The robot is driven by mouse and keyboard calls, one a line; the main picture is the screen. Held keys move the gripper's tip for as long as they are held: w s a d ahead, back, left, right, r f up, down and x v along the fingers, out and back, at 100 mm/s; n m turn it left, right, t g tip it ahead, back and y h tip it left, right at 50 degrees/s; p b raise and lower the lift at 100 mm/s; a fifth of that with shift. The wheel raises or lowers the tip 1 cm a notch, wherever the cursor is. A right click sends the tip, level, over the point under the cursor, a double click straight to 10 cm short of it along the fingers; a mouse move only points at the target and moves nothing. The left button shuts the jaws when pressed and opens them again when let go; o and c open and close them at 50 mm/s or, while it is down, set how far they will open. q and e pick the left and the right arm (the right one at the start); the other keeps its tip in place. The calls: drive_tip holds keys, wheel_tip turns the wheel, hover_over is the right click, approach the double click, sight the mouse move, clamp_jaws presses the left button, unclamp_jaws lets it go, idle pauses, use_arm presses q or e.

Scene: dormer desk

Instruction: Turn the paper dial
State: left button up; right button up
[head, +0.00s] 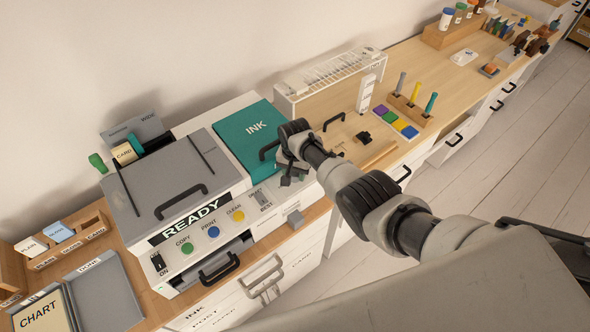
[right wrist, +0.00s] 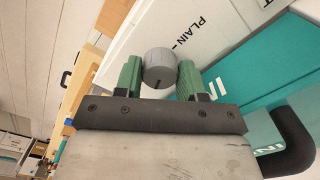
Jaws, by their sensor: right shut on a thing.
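The paper dial (right wrist: 159,66) is a round grey knob with a dark mark on its face. In the right wrist view it sits between the two green finger pads of my right gripper (right wrist: 158,82), which is shut on it. Behind it is a white panel (right wrist: 205,28) reading "PLAIN"; the rest of that label is cut off or hidden. In the head view my right gripper (head: 288,178) is at the right end of the printer (head: 185,185), beside the teal INK cover (head: 252,128). The dial is hidden there by the gripper. My left gripper is not in view.
The printer front has green, blue and yellow buttons (head: 213,232), a DRAFT/BEST switch (head: 263,200) and a black-handled drawer (head: 220,268). A black handle (right wrist: 292,140) on the teal cover is close to my right gripper.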

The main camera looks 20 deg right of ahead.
drive_tip(key=shift+w+r+m, duration=0.1)
drive_tip(key=shift+m, duration=1)
drive_tip(key=shift+w+r+m, duration=0.1)
drive_tip(key=shift+m, duration=1)
drive_tip(key=o, duration=0.9)
drive_tip(key=shift+s+f, duration=0.1)
drive_tip(key=shift+r+p, duration=0.3)
drive_tip(key=shift+p, duration=0.1)
drive_tip(key=shift+r+p, duration=0.55)
drive_tip(key=shift+r, duration=4.55)
